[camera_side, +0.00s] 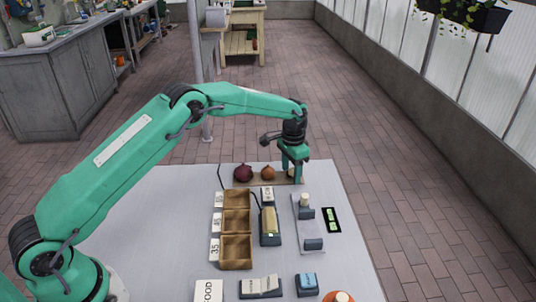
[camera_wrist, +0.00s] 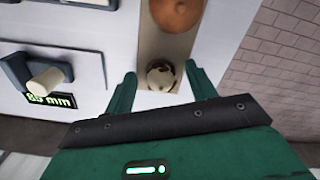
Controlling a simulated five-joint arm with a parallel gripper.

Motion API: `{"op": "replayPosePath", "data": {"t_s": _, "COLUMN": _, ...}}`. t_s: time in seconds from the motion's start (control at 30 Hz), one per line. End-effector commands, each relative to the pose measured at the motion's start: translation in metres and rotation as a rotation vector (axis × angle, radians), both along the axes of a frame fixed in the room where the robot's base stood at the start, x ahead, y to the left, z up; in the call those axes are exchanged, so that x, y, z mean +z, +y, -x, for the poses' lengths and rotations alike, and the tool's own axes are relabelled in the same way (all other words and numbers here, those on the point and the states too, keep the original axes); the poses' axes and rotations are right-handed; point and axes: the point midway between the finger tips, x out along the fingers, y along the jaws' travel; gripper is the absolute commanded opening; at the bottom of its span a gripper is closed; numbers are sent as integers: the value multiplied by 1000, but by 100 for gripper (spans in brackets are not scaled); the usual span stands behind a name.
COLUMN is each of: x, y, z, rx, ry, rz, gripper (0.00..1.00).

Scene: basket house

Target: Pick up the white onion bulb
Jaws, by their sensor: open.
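The white onion bulb (camera_wrist: 160,75) sits on a brown wooden strip, between my gripper's two fingers in the wrist view. My gripper (camera_wrist: 160,85) is open, with a finger on each side of the bulb and a gap on both sides. In the side view my gripper (camera_side: 293,178) points down at the right end of the strip (camera_side: 262,182). There the white bulb (camera_side: 291,172) is mostly hidden behind the fingers. A brown onion (camera_side: 268,173) and a dark red onion (camera_side: 243,173) stand to its left on the strip.
Three wooden bins (camera_side: 237,251) stand in a column with number cards beside them. A grey gauge (camera_side: 308,222) with a green display (camera_side: 331,220) lies at the right of the table. Cards and small blocks (camera_side: 306,284) lie at the front. The left of the table is mostly clear.

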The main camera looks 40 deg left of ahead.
Motion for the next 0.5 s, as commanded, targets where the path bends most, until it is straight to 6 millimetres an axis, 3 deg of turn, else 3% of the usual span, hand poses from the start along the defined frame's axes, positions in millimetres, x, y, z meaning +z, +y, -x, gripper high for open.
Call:
{"op": "replayPosePath", "data": {"t_s": 0.17, "x": 0, "y": 0, "z": 0, "rx": 0, "ry": 0, "rz": 0, "gripper": 54}}
{"op": "replayPosePath", "data": {"t_s": 0.4, "x": 0, "y": 0, "z": 0, "rx": 0, "ry": 0, "rz": 0, "gripper": 9}}
{"op": "replayPosePath", "data": {"t_s": 0.5, "x": 0, "y": 0, "z": 0, "rx": 0, "ry": 0, "rz": 0, "gripper": 9}}
